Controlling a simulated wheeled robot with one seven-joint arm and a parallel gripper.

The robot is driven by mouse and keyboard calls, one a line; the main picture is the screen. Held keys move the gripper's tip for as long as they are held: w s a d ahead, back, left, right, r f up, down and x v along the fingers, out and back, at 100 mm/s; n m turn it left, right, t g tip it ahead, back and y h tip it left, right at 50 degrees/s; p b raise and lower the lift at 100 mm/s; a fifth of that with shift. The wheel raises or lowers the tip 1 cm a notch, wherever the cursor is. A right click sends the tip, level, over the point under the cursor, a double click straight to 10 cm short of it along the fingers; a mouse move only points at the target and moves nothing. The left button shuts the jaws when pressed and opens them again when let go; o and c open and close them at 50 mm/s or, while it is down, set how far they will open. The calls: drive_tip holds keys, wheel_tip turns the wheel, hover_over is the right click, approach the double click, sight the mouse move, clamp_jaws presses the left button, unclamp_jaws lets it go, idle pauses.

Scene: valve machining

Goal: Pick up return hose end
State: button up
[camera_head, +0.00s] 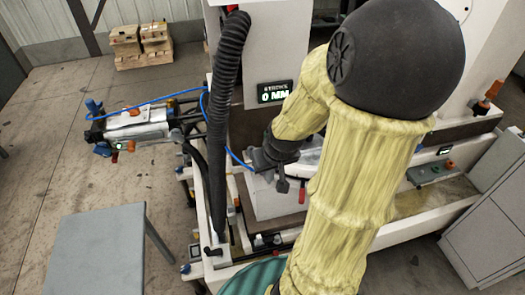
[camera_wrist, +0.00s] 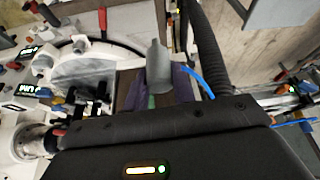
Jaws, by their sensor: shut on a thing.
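My gripper (camera_head: 264,160) is at the end of the yellow-sleeved arm, over the machine bed below the stroke display. In the wrist view my gripper (camera_wrist: 158,92) is shut on a grey, narrow-necked piece (camera_wrist: 158,66), which appears to be the return hose end. A thin blue hose (camera_head: 232,154) runs from the left side unit down to the gripper. It also shows in the wrist view (camera_wrist: 199,83), right beside the grey piece. Where the blue hose joins the held piece is hidden.
A thick black corrugated hose (camera_head: 226,75) stands upright just left of my gripper. The stroke display (camera_head: 275,93) reads 0 MM. A clamped metal unit (camera_head: 135,124) sticks out at left. A grey table (camera_head: 97,253) is at front left.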

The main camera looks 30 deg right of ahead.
drive_tip(key=shift+s+a, duration=0.15)
drive_tip(key=shift+s, duration=0.8)
drive_tip(key=shift+w+f, duration=0.1)
drive_tip(key=shift+w+a+f, duration=0.25)
drive_tip(key=shift+w, duration=0.3)
drive_tip(key=shift+w+a+f, duration=0.2)
drive_tip(key=shift+w+f, duration=0.05)
drive_tip(key=shift+w, duration=0.25)
drive_tip(key=w+a+f+b, duration=0.1)
drive_tip(key=w+a+f, duration=0.2)
drive_tip(key=f, duration=0.6)
drive_tip(key=w+a+f+n+b, duration=0.1)
drive_tip(key=w+a+f, duration=0.3)
drive_tip(key=f, duration=0.5)
drive_tip(key=w+a+f+n+b, duration=0.1)
drive_tip(key=w+a+f, duration=0.2)
drive_tip(key=f, duration=0.7)
drive_tip(key=shift+w+a+y+b, duration=0.4)
drive_tip(key=shift+a, duration=0.4)
drive_tip(key=shift+f, duration=0.1)
